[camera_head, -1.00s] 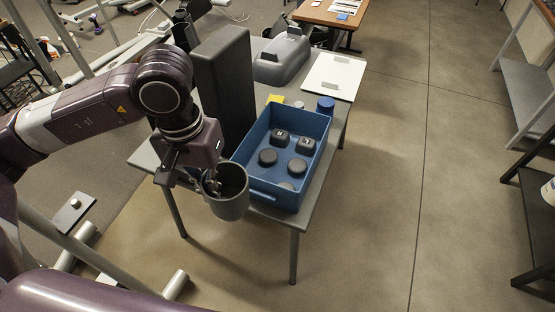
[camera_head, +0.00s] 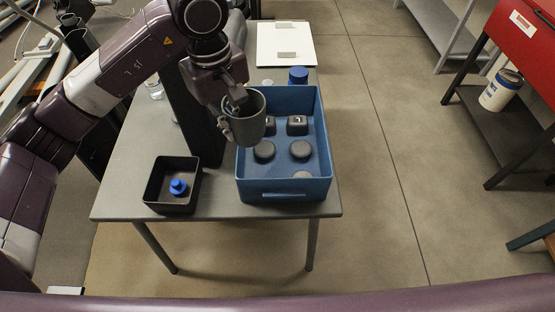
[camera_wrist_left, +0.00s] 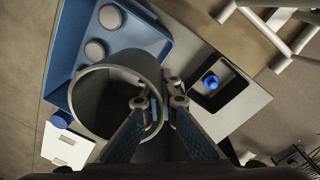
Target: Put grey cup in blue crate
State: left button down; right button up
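The grey cup (camera_head: 250,122) is held by my left gripper (camera_head: 228,122), upright or slightly tilted, above the left side of the blue crate (camera_head: 284,190). In the left wrist view the fingers (camera_wrist_left: 160,106) are shut on the wall of the cup (camera_wrist_left: 112,84), one finger inside and one outside. The blue crate (camera_wrist_left: 62,62) shows behind the cup there. The crate stands on the grey table and holds several dark round and square items. My right gripper is not in view.
A small black tray (camera_head: 153,199) with a blue item (camera_head: 178,186) stands left of the crate. A tall dark block (camera_head: 190,115) stands close behind my left gripper. A blue-capped jar (camera_head: 298,76) and a white board (camera_head: 272,52) lie beyond the crate. Bare grey table (camera_head: 130,145) shows at left.

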aim_at(251, 130)
pick_arm(q)
jog(key=d, duration=0.1)
jog(key=d+n, duration=0.1)
jog(key=d+f+b, duration=0.1)
jog(key=shift+w+d, duration=0.25)
jog(key=shift+w, duration=0.1)
jog(key=shift+d+f+n, duration=0.2)
jog(key=shift+f+n, duration=0.1)
jog(key=shift+f, duration=0.05)
jog(key=f+p, duration=0.1)
jog(key=f, duration=0.6)
jog(key=f+p, duration=0.1)
jog(key=f, duration=0.7)
jog(key=shift+a+f+p, duration=0.2)
jog(key=shift+f+p, duration=0.05)
jog(key=shift+p, duration=0.15)
notch_tip(251, 130, down, 4)
jog(key=shift+r, duration=0.25)
jog(key=c, duration=2.7)
grip_release()
jog(key=shift+w+f, duration=0.1)
jog(key=shift+f, duration=0.2)
jog(key=o, duration=0.5)
jog(key=shift+o, duration=0.2)
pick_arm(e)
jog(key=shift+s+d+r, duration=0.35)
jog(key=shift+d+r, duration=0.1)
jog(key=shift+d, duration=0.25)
